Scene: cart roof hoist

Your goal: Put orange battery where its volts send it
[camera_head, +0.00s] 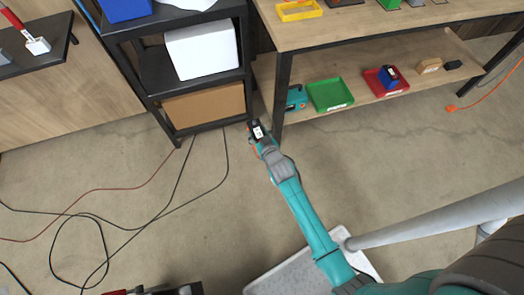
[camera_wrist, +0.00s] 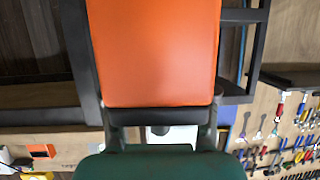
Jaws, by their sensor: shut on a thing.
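The orange battery (camera_wrist: 153,55) fills the upper middle of the wrist view, with a dark band along its lower edge. My gripper (camera_wrist: 160,120) is shut on it, one finger at each side. In the head view my gripper (camera_head: 257,137) is at the end of the outstretched arm, beside the front leg of the workbench. There the battery shows only as a small dark end with a white label (camera_head: 258,132); the label's print is too small to read. On the low shelf stand a green tray (camera_head: 330,94), which looks empty, and a red tray (camera_head: 386,80) holding a blue battery (camera_head: 388,75).
A black shelf rack (camera_head: 160,75) with a white box (camera_head: 201,50) stands left of the workbench (camera_head: 370,22). A yellow tray (camera_head: 299,10) is on the bench top. A teal device (camera_head: 296,97) sits left of the green tray. Cables (camera_head: 150,210) lie on the left floor.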

